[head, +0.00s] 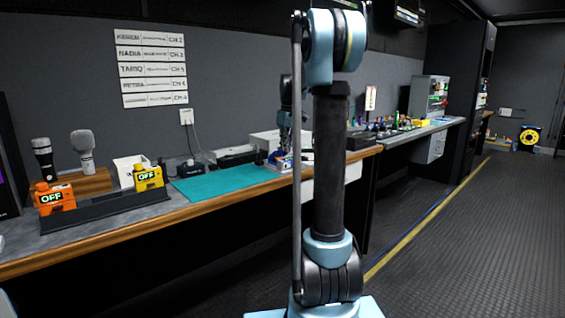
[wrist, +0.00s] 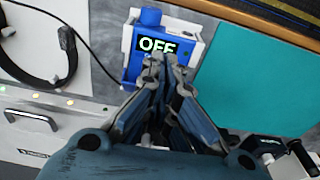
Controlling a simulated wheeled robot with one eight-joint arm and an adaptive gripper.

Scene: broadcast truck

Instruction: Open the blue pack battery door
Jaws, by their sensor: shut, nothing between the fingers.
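The blue pack (wrist: 148,68) shows an "OFF" display and sits in a white holder (wrist: 187,30) in the wrist view. In the head view it is a small blue shape (head: 276,157) on the bench, partly hidden by my arm. My gripper (wrist: 160,64) is shut with nothing in it. The battery door cannot be made out.
A teal mat (head: 225,182) lies left of the pack in the head view. Orange (head: 55,198) and yellow (head: 148,177) packs stand in a black rack (head: 105,208), with microphones behind. In the wrist view a headset (wrist: 68,60) and a panel with a handle (wrist: 30,117) are at left.

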